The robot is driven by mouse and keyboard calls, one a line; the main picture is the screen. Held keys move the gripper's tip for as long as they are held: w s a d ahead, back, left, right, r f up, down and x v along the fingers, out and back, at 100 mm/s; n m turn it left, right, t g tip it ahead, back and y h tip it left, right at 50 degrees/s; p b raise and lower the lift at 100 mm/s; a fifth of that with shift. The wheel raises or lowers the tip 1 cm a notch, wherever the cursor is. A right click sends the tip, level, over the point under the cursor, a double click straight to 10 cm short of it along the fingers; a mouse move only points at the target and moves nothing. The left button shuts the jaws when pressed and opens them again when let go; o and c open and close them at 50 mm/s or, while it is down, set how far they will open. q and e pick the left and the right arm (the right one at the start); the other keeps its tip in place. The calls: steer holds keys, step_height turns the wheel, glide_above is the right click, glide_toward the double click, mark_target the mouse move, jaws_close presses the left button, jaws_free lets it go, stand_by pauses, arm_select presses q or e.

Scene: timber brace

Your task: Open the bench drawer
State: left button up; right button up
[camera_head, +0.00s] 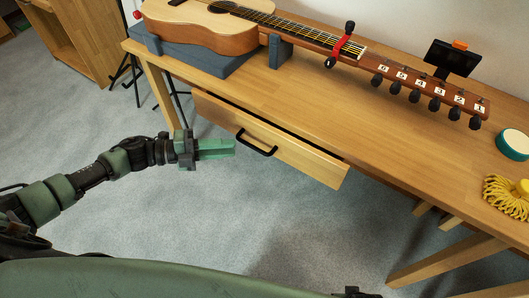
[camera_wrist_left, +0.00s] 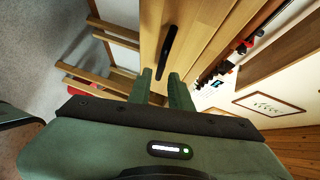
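The bench drawer (camera_head: 300,158) has a light wooden front and sits under the bench top. A dark gap shows above its front, so it looks slightly out. Its black bar handle (camera_head: 257,144) is on the middle of the front. My left gripper (camera_head: 232,148) is just left of the handle, pointing toward it and apart from it. My right gripper is not in view.
On the bench (camera_head: 330,110) lie a guitar (camera_head: 205,25) on a grey cradle, a small black device (camera_head: 452,58), a round green-rimmed tin (camera_head: 514,144) and a yellow stringy bundle (camera_head: 508,197). Bench legs stand left and right. The carpet before the drawer is clear.

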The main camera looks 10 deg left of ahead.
mark_target(252, 145)
arm_select(q)
steer(key=x, duration=0.7)
steer(key=shift+w+d, duration=0.1)
steer(key=shift+d, duration=0.1)
jaws_close()
stand_by(1.2)
